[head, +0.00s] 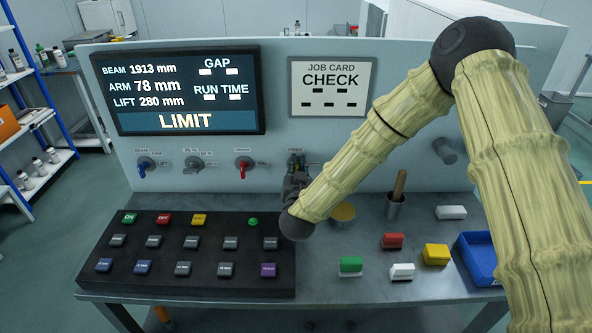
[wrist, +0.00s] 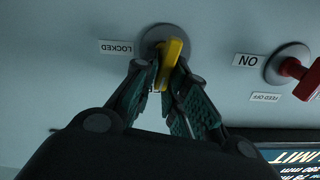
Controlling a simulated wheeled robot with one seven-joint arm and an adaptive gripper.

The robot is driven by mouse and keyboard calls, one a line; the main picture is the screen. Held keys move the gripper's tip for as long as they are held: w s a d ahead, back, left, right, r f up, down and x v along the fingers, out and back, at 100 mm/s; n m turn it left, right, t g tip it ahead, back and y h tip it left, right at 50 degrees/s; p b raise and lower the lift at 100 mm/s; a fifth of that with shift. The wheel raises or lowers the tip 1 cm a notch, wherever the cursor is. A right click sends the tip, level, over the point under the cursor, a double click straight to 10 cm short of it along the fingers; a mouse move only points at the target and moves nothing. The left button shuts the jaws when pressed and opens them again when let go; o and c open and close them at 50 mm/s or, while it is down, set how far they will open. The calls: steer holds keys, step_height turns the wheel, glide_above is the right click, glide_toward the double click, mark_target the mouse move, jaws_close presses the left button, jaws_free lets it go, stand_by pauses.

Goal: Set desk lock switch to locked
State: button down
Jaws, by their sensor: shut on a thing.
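The desk lock switch (wrist: 174,50) is a yellow lever on a grey round base, seen in the wrist view. Its LOCKED label (wrist: 116,48) lies to the left there. The lever points mostly down in that picture, toward a second label largely hidden behind the fingers. My gripper (wrist: 166,80) is closed around the lever, one finger on each side. In the head view my gripper (head: 297,172) is at the panel under a label reading FREE (head: 296,150). There my gripper hides most of the switch.
The black button console (head: 190,283) lies below. Coloured blocks, a cup with a wooden handle (head: 396,200) and a blue tray (head: 478,262) stand on the desk at right.

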steer(key=shift+d+f+m+b, duration=0.35)
steer(key=shift+m+b, duration=1.75)
steer(key=shift+m, duration=0.45)
steer(key=shift+d+f+m+b, duration=0.25)
steer(key=shift+f+m+b, duration=0.15)
steer(key=shift+m+b, duration=2)
steer(key=shift+d+f+m+b, duration=0.35)
steer(key=shift+m+b, duration=1.5)
steer(key=shift+m, duration=0.9)
steer(key=c, duration=1.5)
jaws_free()
steer(key=s, duration=1.2)
